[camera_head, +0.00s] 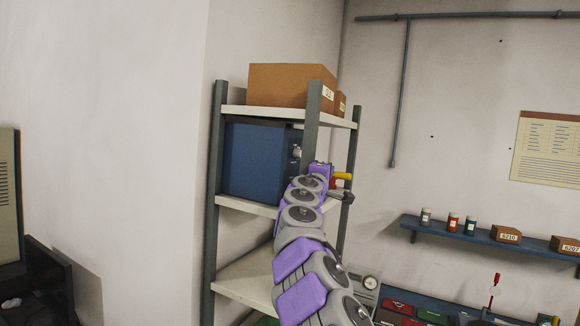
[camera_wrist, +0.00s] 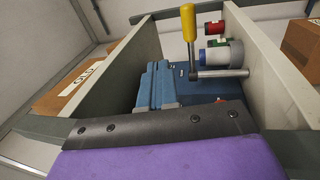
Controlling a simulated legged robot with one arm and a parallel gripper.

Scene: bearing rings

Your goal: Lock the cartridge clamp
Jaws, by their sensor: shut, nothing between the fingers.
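A white and blue cylinder, possibly the cartridge (camera_wrist: 224,55), lies behind that bar. My gripper (camera_head: 347,196) is shut and empty, close below the handle in the head view. The wrist view shows a dark bolted edge in front, and the fingertips are not clear there. I cannot tell whether anything touches the handle.
A blue cabinet (camera_head: 255,162) stands on the rack's middle shelf, left of my arm. Brown boxes (camera_head: 285,86) sit on top. Rack boards (camera_wrist: 270,85) flank the wrist view closely. A wall shelf (camera_head: 480,242) holds small jars and boxes at right.

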